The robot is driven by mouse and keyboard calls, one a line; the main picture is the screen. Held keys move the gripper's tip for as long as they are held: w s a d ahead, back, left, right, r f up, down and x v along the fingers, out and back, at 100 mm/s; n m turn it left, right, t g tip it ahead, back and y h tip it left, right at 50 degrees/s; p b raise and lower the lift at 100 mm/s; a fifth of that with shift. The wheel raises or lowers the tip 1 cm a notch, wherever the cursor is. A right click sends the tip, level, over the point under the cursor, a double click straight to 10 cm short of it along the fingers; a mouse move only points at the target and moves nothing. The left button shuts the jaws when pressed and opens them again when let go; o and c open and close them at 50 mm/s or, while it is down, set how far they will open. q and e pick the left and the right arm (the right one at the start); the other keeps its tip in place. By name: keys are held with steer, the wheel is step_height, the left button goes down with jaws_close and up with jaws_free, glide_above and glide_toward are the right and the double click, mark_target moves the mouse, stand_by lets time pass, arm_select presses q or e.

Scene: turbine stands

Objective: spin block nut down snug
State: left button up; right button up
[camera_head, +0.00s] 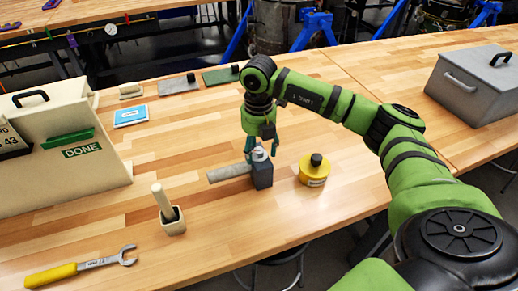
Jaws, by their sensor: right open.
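A dark grey block (263,175) stands on the wooden bench near the middle. A light grey rod (229,173) lies against its left side. A small grey piece, which looks like the nut (259,154), sits on top of the block. My right gripper (261,149) points down over the block, its teal fingers apart on either side of the small piece. I cannot tell whether the fingers touch it. The nut's thread and its seat are too small to make out. My left gripper is not in view.
A yellow tin with a black knob (313,170) stands close right of the block. A DONE bin (65,150) stands left, a grey toolbox (475,82) right.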

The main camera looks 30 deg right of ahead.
mark_target(259, 150)
steer(key=shift+r+p, duration=1.75)
steer(key=shift+r, duration=0.8)
